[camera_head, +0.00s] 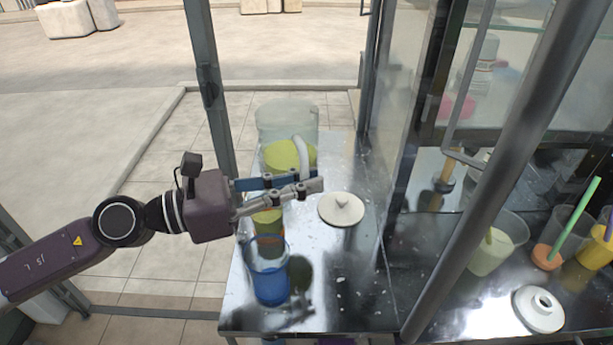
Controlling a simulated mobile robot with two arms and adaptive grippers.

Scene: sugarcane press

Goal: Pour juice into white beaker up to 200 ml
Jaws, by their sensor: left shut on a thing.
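A large clear pitcher (287,118) with yellow-green juice (285,157) in its lower part stands upright at the far left of the metal counter. Its pale curved handle (303,152) faces me. My left gripper (308,186) reaches in from the left and is shut on the lower part of this handle; its fingers partly cover it. I cannot make out a clearly white beaker. A clear cup with pale green liquid (487,258) stands at the right, behind the dark post. My right gripper is not in view.
A blue cup (269,272) and a green-and-orange cup (267,222) stand below my left gripper. A white round lid (341,209) lies right of it, another (538,309) at lower right. Dark metal posts (500,170) and glass divide the counter. The counter's front middle (350,290) is clear.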

